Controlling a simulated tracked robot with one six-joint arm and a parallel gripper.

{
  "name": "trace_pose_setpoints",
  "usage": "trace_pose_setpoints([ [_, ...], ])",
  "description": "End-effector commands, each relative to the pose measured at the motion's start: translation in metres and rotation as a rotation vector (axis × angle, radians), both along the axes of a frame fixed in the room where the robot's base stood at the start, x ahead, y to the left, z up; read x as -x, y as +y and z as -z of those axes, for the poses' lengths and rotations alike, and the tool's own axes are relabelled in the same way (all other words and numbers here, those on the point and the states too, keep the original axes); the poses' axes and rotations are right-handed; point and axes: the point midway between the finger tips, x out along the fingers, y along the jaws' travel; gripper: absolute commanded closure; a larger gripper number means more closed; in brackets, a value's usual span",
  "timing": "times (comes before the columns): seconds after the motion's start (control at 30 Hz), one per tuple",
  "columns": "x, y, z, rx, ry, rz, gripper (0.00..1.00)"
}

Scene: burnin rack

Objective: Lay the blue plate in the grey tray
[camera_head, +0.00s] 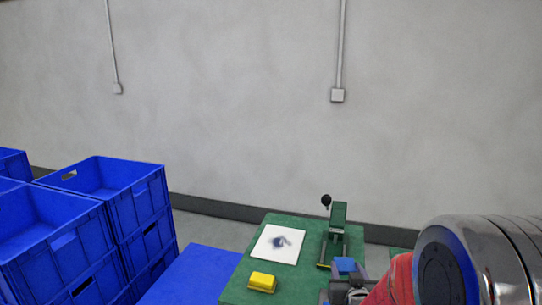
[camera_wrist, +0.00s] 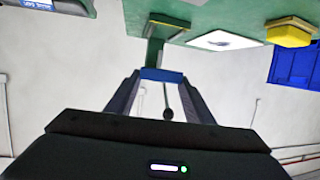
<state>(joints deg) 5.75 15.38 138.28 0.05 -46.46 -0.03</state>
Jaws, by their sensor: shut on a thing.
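The blue plate (camera_head: 345,265) is a small flat blue piece at the end of my gripper (camera_head: 345,284), low in the head view, in front of a green stand. In the wrist view the blue plate (camera_wrist: 162,75) spans between the two fingertips of my gripper (camera_wrist: 162,80), which is shut on it. The green stand (camera_wrist: 155,50) with a black ball knob (camera_wrist: 168,114) shows behind the plate; whether the plate touches it I cannot tell.
A green table (camera_head: 245,290) carries a white sheet (camera_head: 279,244) with a dark mark, a yellow block (camera_head: 262,282) and the green stand (camera_head: 338,218). Stacked blue crates (camera_head: 95,225) stand at left. A grey device with a screen (camera_wrist: 38,4) shows at the wrist view's top left.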

Motion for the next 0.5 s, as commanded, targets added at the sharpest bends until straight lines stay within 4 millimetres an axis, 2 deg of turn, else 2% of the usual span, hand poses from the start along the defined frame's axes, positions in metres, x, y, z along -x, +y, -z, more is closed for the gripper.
trace_pose_setpoints([
  [0.03,-0.001,0.014,-0.001,0.0,-0.001,-0.024,0.82],
  [0.2,-0.003,0.047,-0.002,0.0,-0.001,-0.078,0.82],
  [0.33,-0.003,0.058,-0.003,0.0,0.0,-0.098,0.82],
  [0.5,-0.003,0.061,-0.003,0.0,0.0,-0.102,0.82],
])
